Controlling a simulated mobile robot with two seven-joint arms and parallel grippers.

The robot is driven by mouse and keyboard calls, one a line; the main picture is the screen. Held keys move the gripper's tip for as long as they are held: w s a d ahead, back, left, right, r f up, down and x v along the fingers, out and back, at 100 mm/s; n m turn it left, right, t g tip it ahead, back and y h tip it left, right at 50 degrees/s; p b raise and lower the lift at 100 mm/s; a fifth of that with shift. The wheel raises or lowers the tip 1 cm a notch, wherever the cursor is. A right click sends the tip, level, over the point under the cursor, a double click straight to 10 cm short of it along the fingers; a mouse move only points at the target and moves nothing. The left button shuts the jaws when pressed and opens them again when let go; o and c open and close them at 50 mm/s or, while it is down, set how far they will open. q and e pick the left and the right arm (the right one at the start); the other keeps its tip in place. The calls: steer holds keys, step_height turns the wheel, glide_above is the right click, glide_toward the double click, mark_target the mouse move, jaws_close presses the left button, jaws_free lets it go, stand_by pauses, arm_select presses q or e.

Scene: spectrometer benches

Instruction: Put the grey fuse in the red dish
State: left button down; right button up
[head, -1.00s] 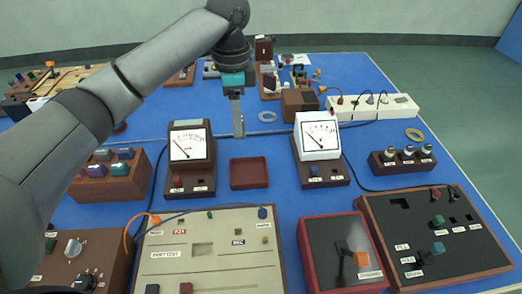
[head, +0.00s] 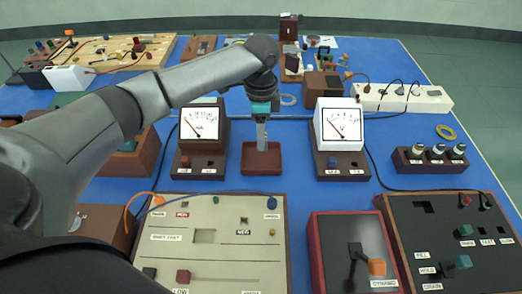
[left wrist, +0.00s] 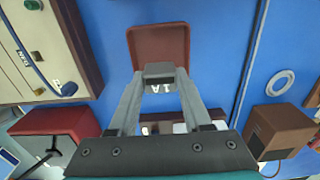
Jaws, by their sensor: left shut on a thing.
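The red dish (head: 262,169) is a shallow, brownish-red square tray on the blue table, between two meters in the head view. My left gripper (head: 262,147) points down, its fingertips overlapping the dish's back part in the picture. In the left wrist view the left gripper (left wrist: 159,78) is shut on the grey fuse (left wrist: 159,70), a small dark grey block with pale lettering on its side. The dish (left wrist: 158,30) lies just beyond the fuse there and looks empty. The fuse is hard to make out in the head view. My right gripper is not in view.
A left meter (head: 202,126) and a right meter (head: 339,127) on brown bases flank the dish. A beige panel (head: 215,250) and a red-framed box (head: 355,250) stand in front. Cables run over the table. Blue table is clear immediately around the dish.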

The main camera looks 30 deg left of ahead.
arm_select(q)
step_height(320, 180, down, 6)
steer(key=shift+r+b, duration=0.1)
steer(key=shift+b, duration=0.65)
steer(key=shift+c, duration=1.7)
jaws_free()
step_height(320, 180, up, 12)
steer(key=p, duration=0.3)
